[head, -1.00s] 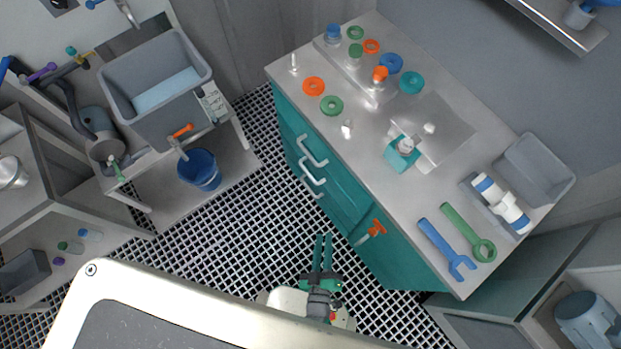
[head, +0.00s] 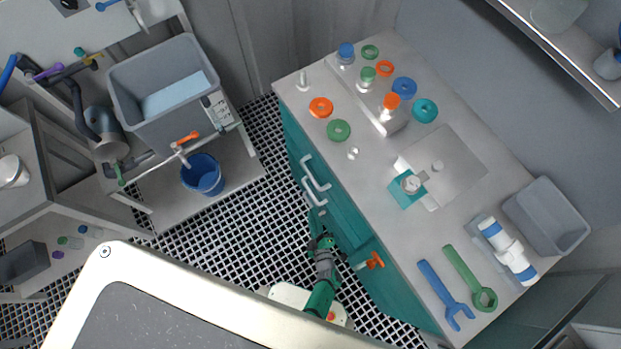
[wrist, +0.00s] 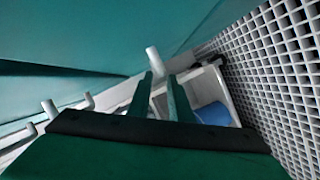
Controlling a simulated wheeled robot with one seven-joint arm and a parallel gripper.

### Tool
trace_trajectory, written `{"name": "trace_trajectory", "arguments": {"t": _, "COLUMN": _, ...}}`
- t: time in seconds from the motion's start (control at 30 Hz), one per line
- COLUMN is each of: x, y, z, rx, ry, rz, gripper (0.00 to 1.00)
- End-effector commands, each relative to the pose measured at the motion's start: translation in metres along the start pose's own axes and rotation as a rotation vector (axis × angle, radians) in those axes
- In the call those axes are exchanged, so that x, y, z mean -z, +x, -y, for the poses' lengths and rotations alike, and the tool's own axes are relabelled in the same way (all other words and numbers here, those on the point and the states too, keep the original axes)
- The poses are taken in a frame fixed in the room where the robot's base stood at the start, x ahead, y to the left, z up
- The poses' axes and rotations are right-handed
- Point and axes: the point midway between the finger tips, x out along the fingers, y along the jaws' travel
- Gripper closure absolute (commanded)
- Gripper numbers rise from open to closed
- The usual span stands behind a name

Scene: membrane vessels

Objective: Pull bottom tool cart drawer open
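The teal tool cart (head: 350,232) stands right of centre in the head view, with pale bar handles on its front. The upper handle (head: 318,175) is clear; the lower handle (head: 309,196) is partly hidden near my gripper (head: 314,217). In the wrist view my gripper (wrist: 160,90) has two green fingers apart, with nothing visibly clamped. A pale handle post (wrist: 154,62) shows just beyond the fingertips; I cannot tell whether they touch it. Other handle ends (wrist: 50,108) show at left. The visible drawer fronts look closed.
An orange-handled valve (head: 372,261) sticks out of the cart front near my arm. A blue bucket (head: 203,175) stands on the low shelf below the grey sink (head: 160,90). Open grating floor (head: 225,235) lies between. Wrenches, rings and vessels lie on the cart top.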

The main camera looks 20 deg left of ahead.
Motion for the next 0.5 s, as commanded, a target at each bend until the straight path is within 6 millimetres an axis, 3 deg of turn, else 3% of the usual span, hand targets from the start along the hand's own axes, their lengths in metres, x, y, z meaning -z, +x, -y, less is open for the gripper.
{"name": "trace_trajectory", "arguments": {"t": 0.2, "x": -0.001, "y": 0.033, "z": -0.002, "rx": -0.001, "ry": 0.000, "rz": 0.002, "gripper": 0.81}}
{"name": "trace_trajectory", "arguments": {"t": 0.5, "x": 0.000, "y": 0.054, "z": 0.000, "rx": 0.000, "ry": 0.000, "rz": 0.001, "gripper": 0.81}}
